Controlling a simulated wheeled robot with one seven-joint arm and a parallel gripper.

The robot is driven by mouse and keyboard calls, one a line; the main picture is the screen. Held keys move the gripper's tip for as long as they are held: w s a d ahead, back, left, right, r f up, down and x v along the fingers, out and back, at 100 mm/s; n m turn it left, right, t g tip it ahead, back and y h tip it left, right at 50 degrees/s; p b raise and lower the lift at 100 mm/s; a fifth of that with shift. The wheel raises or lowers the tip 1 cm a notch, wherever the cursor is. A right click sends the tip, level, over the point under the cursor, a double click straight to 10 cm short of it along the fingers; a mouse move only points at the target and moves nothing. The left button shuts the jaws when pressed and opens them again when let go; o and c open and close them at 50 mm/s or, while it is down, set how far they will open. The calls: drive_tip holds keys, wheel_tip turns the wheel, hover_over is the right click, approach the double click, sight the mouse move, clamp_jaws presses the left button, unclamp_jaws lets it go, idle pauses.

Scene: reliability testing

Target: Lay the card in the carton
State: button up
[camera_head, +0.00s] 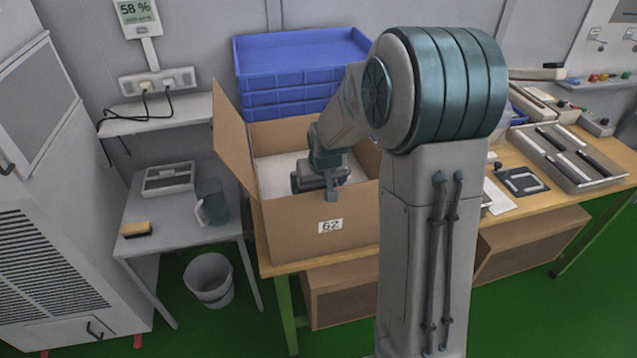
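The open cardboard carton (290,230) stands on the wooden workbench, with a label reading 62 on its front and its left flap raised. A pale, flat surface (272,172) shows inside it; I cannot tell whether this is a card or the carton's lining. My gripper (332,192) is over the carton's opening, near the front wall. Its fingers are too small and dark to tell whether they are open or hold anything. A white sheet (496,197), possibly a card, lies on the bench to the right, partly hidden by my arm.
Blue crates (290,68) are stacked behind the carton. A tray with dark bars (568,160) and a dark clipboard-like item (522,181) lie on the bench at right. A grey side table (175,232) holds a jug (213,205) and a brush (137,229); a bin (209,281) stands below.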

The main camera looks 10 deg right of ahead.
drive_tip(key=shift+s+r, duration=0.1)
drive_tip(key=shift+r, duration=0.4)
drive_tip(key=v, duration=1.1)
drive_tip(key=s+a+g, duration=0.1)
drive_tip(key=s, duration=2.1)
drive_tip(key=shift+f+g+b, duration=0.3)
